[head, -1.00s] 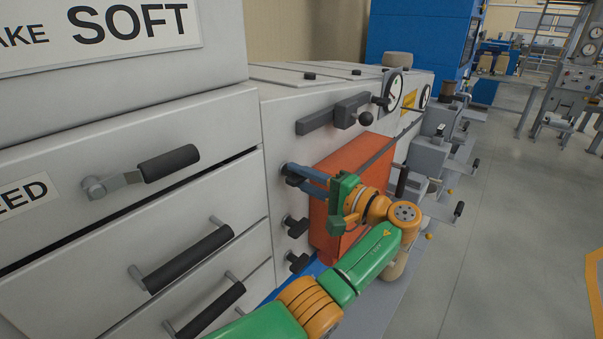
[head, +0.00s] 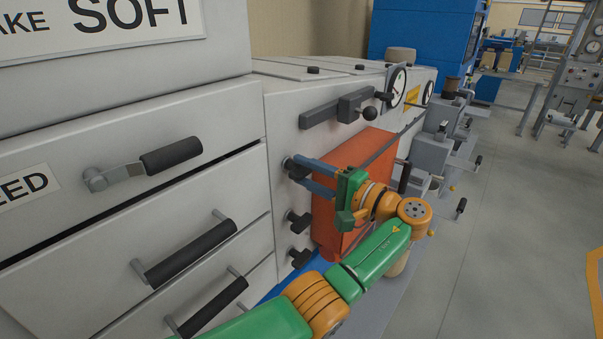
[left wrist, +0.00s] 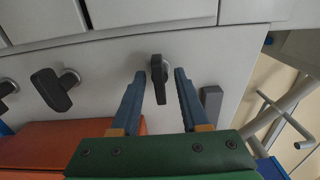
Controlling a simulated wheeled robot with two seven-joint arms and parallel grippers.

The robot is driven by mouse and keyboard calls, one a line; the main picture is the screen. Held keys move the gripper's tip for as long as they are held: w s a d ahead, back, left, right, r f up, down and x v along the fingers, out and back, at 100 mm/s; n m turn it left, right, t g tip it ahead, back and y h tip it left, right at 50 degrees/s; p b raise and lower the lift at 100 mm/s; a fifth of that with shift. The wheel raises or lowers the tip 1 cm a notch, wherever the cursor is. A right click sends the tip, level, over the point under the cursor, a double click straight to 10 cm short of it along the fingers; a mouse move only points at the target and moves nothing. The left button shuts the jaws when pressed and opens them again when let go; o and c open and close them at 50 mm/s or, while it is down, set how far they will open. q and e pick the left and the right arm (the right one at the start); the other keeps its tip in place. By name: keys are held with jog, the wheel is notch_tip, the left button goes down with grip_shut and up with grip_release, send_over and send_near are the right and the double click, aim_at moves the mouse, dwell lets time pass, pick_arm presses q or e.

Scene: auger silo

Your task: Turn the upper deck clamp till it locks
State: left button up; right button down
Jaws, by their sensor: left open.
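The upper deck clamp (head: 297,170) is a dark knob with a short handle, the top one of three in a column on the pale machine front. In the left wrist view the clamp (left wrist: 159,78) sits between my two blue fingers, its handle pointing down the picture. A gap shows on each side of the handle. My left gripper (head: 301,173) is open around it; it also shows in the left wrist view (left wrist: 159,82). The fingers partly cover the clamp in the head view. My right gripper is not in view.
Below are the middle clamp (head: 298,222) and the lower clamp (head: 299,256). An orange box (head: 365,160) stands close behind my left gripper. Drawers with black handles (head: 190,253) are at left. A grey bar with a ball-ended lever (head: 369,114) is above.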

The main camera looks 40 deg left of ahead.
aim_at(308, 174)
pick_arm(q)
jog(key=d+b, duration=0.2)
jog(key=d, duration=0.1)
jog(key=d+b, duration=0.1)
jog(key=d, duration=0.1)
jog(key=shift+s+d+f, duration=0.15)
jog(key=shift+s+f, duration=0.05)
jog(key=shift+f, duration=0.05)
jog(key=shift+d+r, duration=0.2)
jog(key=shift+d, duration=0.2)
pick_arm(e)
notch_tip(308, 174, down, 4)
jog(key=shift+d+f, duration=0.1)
pick_arm(q)
jog(key=shift+a, duration=0.2)
